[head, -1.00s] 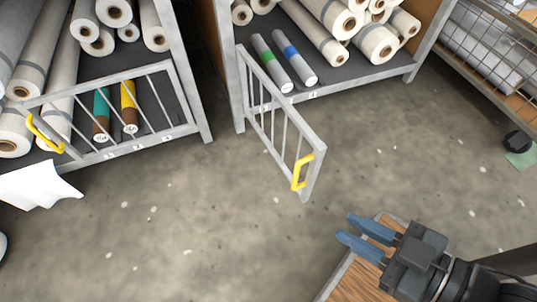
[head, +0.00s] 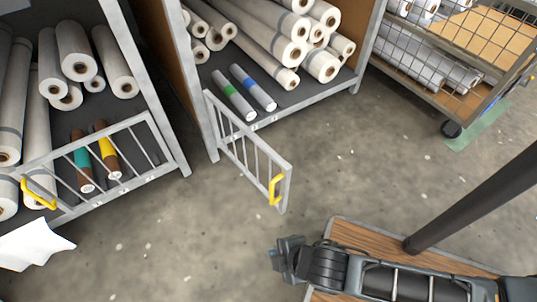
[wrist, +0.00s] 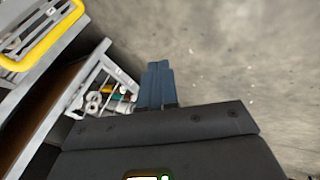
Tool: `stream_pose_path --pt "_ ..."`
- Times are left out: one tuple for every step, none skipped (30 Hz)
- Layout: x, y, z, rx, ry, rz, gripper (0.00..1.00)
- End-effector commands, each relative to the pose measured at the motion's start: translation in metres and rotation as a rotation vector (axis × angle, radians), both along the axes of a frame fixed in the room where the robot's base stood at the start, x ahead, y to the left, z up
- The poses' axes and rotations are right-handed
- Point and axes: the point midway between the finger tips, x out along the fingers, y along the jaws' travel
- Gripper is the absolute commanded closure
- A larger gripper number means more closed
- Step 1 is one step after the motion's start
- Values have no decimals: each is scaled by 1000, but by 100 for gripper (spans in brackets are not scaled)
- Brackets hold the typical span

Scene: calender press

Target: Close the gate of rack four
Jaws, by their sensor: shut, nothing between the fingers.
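The grey barred gate (head: 245,150) stands swung out from the left post of the right-hand rack (head: 203,110), leaving the rack's front open. Its yellow handle (head: 275,190) is at the free end. A yellow handle (wrist: 42,42) also shows large at the upper left of the wrist view. My gripper (head: 282,258) is below the gate's free end in the head view, apart from the handle. In the wrist view its blue fingers (wrist: 157,82) are together and empty. Small labels on the rack's front edge are too small to read surely.
The left rack's gate (head: 100,160) lies across its front, with rolls behind it. A white sheet (head: 32,245) hangs at the lower left. A wire-sided cart (head: 450,75) stands at the right. Bare floor (head: 185,235) lies in front of the racks.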

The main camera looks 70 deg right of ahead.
Motion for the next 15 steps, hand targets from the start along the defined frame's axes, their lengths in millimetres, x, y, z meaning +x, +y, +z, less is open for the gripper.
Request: stream_pose_path --pt "15 -4 10 -52 60 27 100" --pt "20 -7 9 -85 104 43 100" --pt "27 -11 8 -127 161 63 100" --pt "32 -14 9 -159 203 79 100" --pt "38 -18 11 -188 247 93 100" --pt "46 -23 14 -230 305 111 100" --pt "52 -26 17 -259 348 125 100" --pt "58 -30 22 -289 394 137 100" --pt "66 -36 29 -327 452 152 100" --pt "73 -39 35 -353 497 161 100" --pt "79 -43 42 -381 542 170 100" --pt "88 -48 53 -414 602 182 100" --pt "94 -52 62 -439 647 189 100" --pt "100 -55 71 -461 692 195 100" --pt "109 -60 85 -490 749 200 100"
